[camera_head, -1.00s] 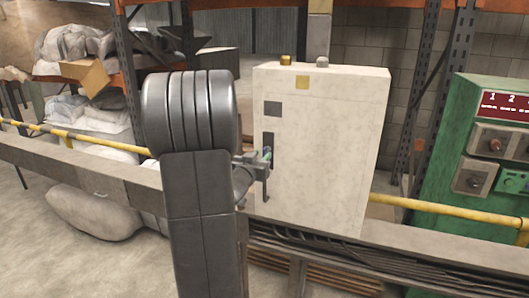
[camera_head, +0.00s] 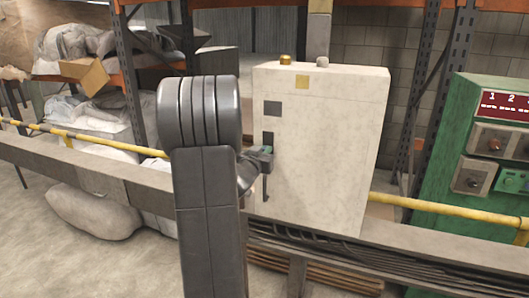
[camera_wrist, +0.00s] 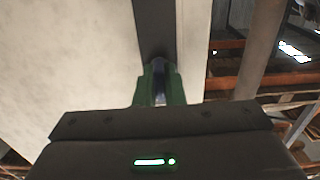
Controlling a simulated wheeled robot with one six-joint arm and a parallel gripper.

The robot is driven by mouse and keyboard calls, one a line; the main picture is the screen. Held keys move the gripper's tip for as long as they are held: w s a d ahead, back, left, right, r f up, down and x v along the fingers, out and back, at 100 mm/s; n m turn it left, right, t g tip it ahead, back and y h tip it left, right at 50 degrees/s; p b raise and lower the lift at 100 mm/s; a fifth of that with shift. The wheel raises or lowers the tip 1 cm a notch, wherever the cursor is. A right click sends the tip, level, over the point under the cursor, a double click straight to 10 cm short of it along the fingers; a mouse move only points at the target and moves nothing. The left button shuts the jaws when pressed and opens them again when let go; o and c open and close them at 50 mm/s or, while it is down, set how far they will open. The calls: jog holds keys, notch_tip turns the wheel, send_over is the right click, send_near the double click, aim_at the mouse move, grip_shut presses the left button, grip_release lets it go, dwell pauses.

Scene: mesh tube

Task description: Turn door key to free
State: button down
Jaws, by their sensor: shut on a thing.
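A pale cabinet (camera_head: 325,150) stands in the middle of the head view, with a dark narrow lock plate (camera_head: 268,137) on its left part. My gripper (camera_head: 267,151) is at this plate, with my arm's dark links to its left. In the wrist view the green fingers of my gripper (camera_wrist: 160,86) are shut on a small dark bluish piece, the key (camera_wrist: 160,83), in front of the dark strip (camera_wrist: 155,28). The key's end at the lock is hidden, and in the head view my gripper covers the key.
A grey beam with a yellow rail (camera_head: 445,213) runs past the cabinet. A green control panel (camera_head: 490,150) with knobs stands at the right. Shelving with sacks (camera_head: 95,112) is behind at the left. The cabinet has an amber knob (camera_head: 285,60) on top.

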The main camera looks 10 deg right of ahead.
jog(key=shift+m+b, duration=0.3)
jog(key=m+b, duration=0.3)
jog(key=m, duration=0.1)
jog(key=shift+f+m, duration=0.15)
jog(key=shift+m, duration=0.15)
jog(key=m+b, duration=0.4)
jog(key=m, duration=0.2)
jog(key=shift+s+d, duration=0.1)
jog(key=m+b, duration=0.3)
jog(key=m, duration=0.3)
jog(key=shift+m, duration=0.3)
jog(key=shift+b, duration=0.3)
jog(key=c, duration=1.5)
grip_release()
